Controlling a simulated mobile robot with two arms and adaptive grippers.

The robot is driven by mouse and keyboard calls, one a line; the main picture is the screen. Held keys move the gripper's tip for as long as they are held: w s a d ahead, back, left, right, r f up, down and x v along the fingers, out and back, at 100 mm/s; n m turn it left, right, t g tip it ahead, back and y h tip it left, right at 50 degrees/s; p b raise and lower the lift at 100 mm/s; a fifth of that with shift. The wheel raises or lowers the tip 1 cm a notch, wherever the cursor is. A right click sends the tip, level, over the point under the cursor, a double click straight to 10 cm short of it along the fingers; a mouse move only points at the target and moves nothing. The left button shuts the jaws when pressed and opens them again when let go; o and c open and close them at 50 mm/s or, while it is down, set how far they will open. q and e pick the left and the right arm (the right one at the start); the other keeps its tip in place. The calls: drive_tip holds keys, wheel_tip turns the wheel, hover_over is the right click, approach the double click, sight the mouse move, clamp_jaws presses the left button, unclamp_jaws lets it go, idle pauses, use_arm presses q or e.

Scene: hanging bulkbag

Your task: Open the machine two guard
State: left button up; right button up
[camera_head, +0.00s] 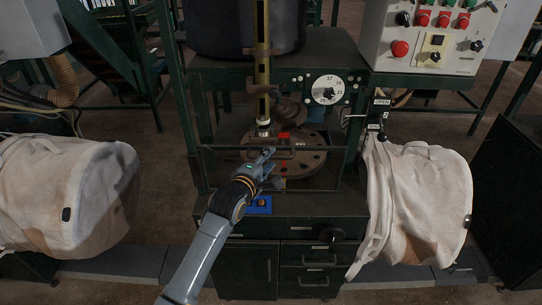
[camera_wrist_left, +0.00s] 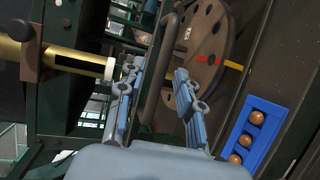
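The machine guard (camera_head: 325,149) is a dark thin-barred frame across the front of the middle machine, in front of a round drilled plate (camera_head: 308,163). A dark bar-shaped handle (camera_wrist_left: 170,48) shows in the left wrist view, running between my fingers. My left gripper (camera_head: 268,157) reaches up to the guard from below. In the left wrist view my left gripper (camera_wrist_left: 156,92) has its two fingers apart, one on each side of the bar. I cannot tell whether either finger touches it. My right gripper is not in view.
A blue tray with brown balls (camera_wrist_left: 246,136) sits beside the gripper. A yellow-black column (camera_head: 262,65) hangs above the plate. White bulk bags hang left (camera_head: 70,195) and right (camera_head: 425,205). A control panel (camera_head: 428,35) stands upper right.

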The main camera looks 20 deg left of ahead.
use_arm(q)
drive_tip(key=shift+x, duration=1.05)
clamp_jaws()
